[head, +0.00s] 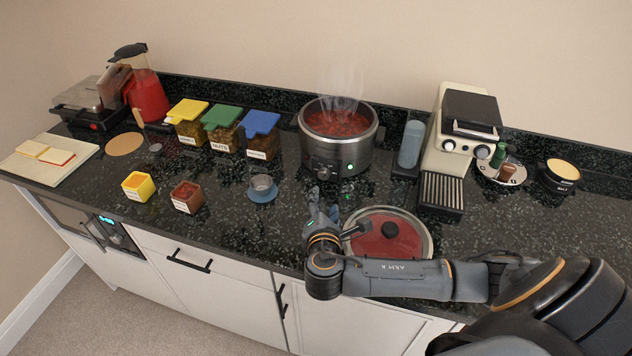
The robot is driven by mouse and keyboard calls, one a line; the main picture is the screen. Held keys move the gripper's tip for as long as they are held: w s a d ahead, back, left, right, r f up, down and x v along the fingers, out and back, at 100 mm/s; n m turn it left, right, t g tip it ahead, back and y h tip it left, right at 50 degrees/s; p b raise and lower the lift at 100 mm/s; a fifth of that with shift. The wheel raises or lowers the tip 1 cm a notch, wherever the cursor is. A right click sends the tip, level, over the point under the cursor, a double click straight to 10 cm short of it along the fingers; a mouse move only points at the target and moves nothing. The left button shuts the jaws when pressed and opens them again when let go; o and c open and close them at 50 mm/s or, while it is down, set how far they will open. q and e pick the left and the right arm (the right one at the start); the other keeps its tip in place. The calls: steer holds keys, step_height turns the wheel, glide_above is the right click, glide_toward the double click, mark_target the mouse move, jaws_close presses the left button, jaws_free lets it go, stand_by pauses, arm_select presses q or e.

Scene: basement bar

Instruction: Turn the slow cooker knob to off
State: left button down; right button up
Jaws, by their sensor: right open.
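The slow cooker (338,139) is a round steel pot at the back of the counter, uncovered, with red food inside and steam rising. Its dark knob (323,173) is low on the front, with a green light to its right. I cannot read the knob's setting. My right gripper (321,197) is open and points toward the cooker, just in front of and below the knob, apart from it. My left gripper is not in view.
A coffee machine (461,137) with a water bottle (411,143) stands right of the cooker. Lidded jars (226,138) stand to its left. A small cup on a blue saucer (262,190) sits left of my gripper. The front right counter is mostly clear.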

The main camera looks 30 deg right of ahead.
mark_target(324, 176)
steer(key=p+x, duration=0.1)
steer(key=x, duration=1.1)
steer(key=shift+r+p, duration=0.1)
steer(key=shift+p, duration=0.2)
steer(key=shift+s, duration=0.1)
jaws_close()
